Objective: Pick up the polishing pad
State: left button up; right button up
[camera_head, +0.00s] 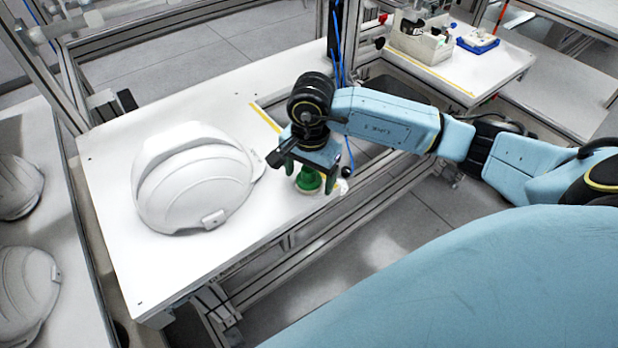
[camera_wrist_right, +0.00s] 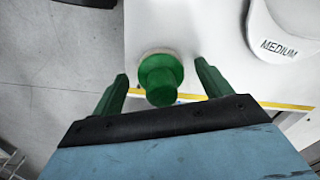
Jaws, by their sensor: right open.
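The polishing pad (camera_head: 309,181) has a green knob handle and stands on the white table near its right edge. It also shows in the right wrist view (camera_wrist_right: 160,78), where a pale rim is visible under its green top. My right gripper (camera_head: 307,183) is open above the pad and reaches down around it. In the right wrist view its two green fingers (camera_wrist_right: 160,85) stand on either side of the pad, with a gap on each side. My left gripper is not in view.
A white helmet shell (camera_head: 190,185) sits on the table (camera_head: 130,265) left of the pad. More helmet shells (camera_head: 25,290) lie on a table at the far left. A holder (camera_head: 420,42) and a blue tray (camera_head: 478,41) stand on the back right table.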

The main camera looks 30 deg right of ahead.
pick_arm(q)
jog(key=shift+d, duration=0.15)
pick_arm(e)
jog(key=shift+c, duration=0.5)
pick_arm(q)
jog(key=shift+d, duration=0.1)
pick_arm(e)
jog(key=c, duration=1)
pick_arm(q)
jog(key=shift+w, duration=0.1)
pick_arm(e)
notch_tip(320, 180, up, 9)
jog(key=shift+w+r+p, duration=0.1)
jog(key=shift+r+p, duration=0.05)
jog(key=shift+p, duration=0.3)
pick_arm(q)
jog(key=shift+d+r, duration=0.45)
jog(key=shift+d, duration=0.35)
pick_arm(e)
jog(key=shift+r, duration=0.3)
